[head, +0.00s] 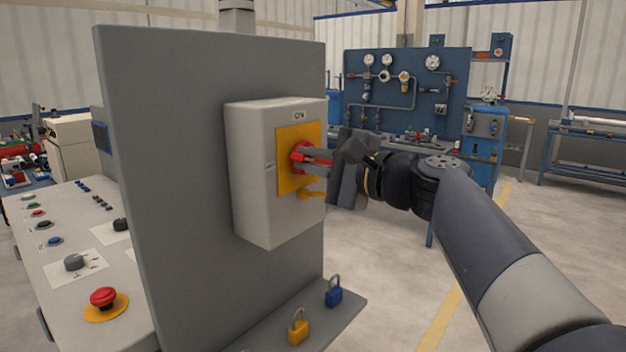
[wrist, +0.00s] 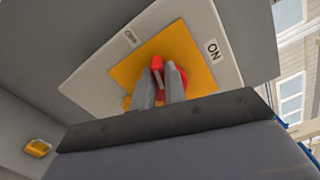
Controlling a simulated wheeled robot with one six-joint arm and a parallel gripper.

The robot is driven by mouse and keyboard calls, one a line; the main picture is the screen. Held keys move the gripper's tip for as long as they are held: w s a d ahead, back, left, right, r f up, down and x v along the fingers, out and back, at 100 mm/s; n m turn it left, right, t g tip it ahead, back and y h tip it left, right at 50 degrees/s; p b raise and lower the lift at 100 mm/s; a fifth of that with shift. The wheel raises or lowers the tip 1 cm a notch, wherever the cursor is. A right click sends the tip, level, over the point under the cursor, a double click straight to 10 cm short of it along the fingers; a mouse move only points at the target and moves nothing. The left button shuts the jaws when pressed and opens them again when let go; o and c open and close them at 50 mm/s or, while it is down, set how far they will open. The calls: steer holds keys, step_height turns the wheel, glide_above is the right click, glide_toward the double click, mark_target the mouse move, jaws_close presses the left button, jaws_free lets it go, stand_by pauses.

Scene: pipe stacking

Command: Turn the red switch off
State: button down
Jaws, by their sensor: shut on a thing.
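The red switch (head: 301,157) is a rotary handle on a yellow plate (head: 288,183), on the front of a light grey box (head: 258,215). My gripper (head: 318,160) is shut on the red switch, reaching it from the right. In the wrist view, the two grey fingers of my gripper (wrist: 159,84) lie on both sides of the red handle (wrist: 157,64). The handle's tip points up in that view, between the ON label (wrist: 212,51) and a second label (wrist: 131,38) too small to read. The fingers hide part of the handle and its round red base.
The box hangs on a grey upright panel (head: 180,150). A yellow padlock (head: 298,328) and a blue padlock (head: 333,293) stand on the panel's foot below. A console with a red button (head: 103,298) is at left. Open floor lies to the right.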

steer(key=shift+f+n+b, duration=0.3)
steer(key=shift+n+b, duration=0.55)
steer(key=shift+b, duration=0.05)
steer(key=shift+f+n+b, duration=0.25)
steer(key=shift+n+b, duration=0.6)
steer(key=c, duration=1.5)
jaws_free()
steer(key=shift+o, duration=0.2)
steer(key=shift+s, duration=0.1)
steer(key=v, duration=1)
steer(key=shift+s+d, duration=0.25)
steer(key=x, duration=1)
steer(key=shift+w+a, duration=0.3)
